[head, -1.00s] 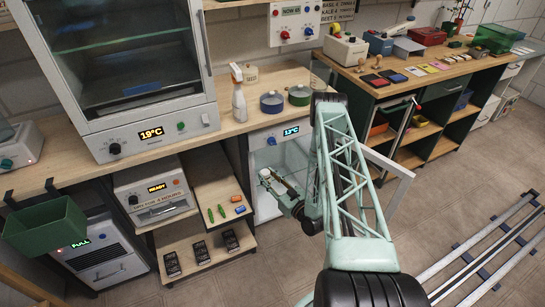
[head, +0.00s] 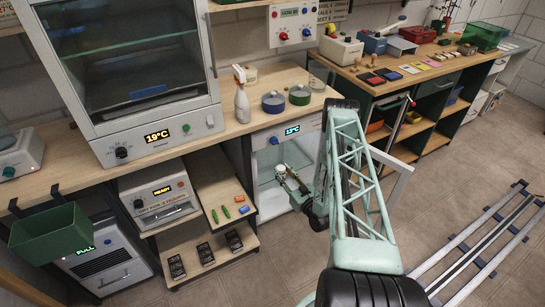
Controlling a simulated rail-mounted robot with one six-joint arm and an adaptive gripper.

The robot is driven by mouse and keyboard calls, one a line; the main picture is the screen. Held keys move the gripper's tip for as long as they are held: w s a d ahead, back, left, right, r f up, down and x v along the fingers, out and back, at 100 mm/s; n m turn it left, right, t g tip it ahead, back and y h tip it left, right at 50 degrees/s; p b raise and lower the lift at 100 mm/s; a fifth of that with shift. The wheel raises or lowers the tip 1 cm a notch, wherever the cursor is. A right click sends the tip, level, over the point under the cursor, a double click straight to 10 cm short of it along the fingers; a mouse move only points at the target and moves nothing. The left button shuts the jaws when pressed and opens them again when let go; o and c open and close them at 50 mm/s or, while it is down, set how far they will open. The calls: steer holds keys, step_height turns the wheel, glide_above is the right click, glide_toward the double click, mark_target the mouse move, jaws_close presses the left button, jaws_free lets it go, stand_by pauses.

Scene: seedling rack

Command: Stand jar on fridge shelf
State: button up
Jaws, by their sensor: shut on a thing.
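The small fridge (head: 268,139) is under the wooden bench, with a lit 12°C display. Its door (head: 392,189) stands open to the right, partly hidden behind my arm. My gripper (head: 283,173) is at the fridge's open front, shut on a small pale jar (head: 281,169). The jar is tiny in this view, and the jaws partly cover it. It looks about upright. I cannot tell whether it touches a shelf; the fridge's inside is pale and little of it shows.
Left of the fridge is an open shelf (head: 222,187) with small tools. Floor rails (head: 480,240) lie at the right.

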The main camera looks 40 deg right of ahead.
steer(key=w+d+f+b, duration=0.1)
steer(key=w+d+b, duration=0.2)
steer(key=w, duration=1)
steer(key=d, duration=0.3)
steer(key=shift+w+f, duration=0.15)
steer(key=shift+w, duration=0.2)
steer(key=shift+d, duration=0.1)
steer(key=shift+w+d+f+b, duration=0.1)
steer(key=shift+w+f+b, duration=0.1)
steer(key=shift+f+b, duration=0.55)
steer(key=shift+w+d+f+b, duration=0.1)
steer(key=shift+w+f+b, duration=0.15)
steer(key=shift+f, duration=0.8)
steer(key=shift+s+f, duration=0.1)
steer(key=shift+f, duration=0.05)
steer(key=o, duration=1)
